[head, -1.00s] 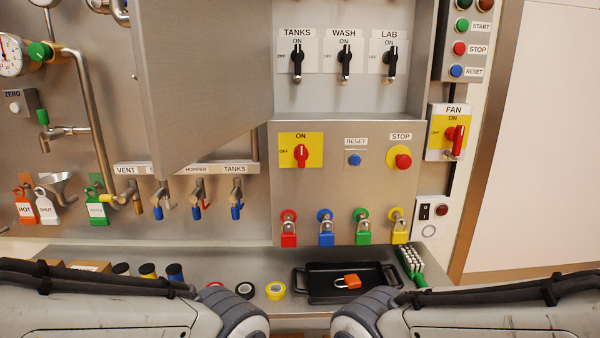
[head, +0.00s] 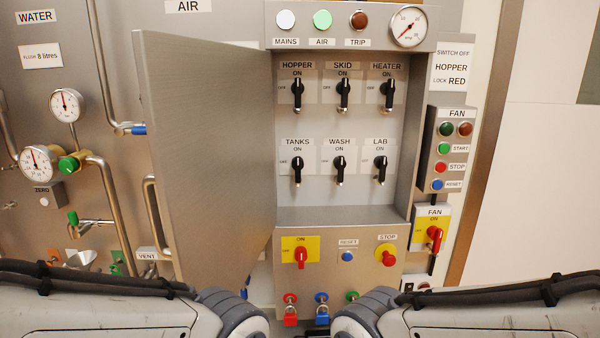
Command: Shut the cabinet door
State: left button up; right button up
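The cabinet door (head: 208,155) is a plain grey metal panel in the head view. It stands open, swung out to the left of the cabinet (head: 340,213). The cabinet's inside shows two rows of black rotary switches, labelled HOPPER, SKID, HEATER, TANKS, WASH and LAB. Links of both my arms cross the bottom of the view, but neither gripper shows. No contact between a gripper and the door can be seen.
Below the opening are a red ON switch (head: 300,257), a RESET button (head: 347,257) and a STOP button (head: 386,255). Padlocks hang lower down. A FAN switch box (head: 431,232) is on the right. Pipes and gauges (head: 66,105) fill the wall left of the door.

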aim_at(208, 105)
jog(key=z, duration=3.05)
jog(key=k, duration=1.7)
jog(key=u, duration=2.1)
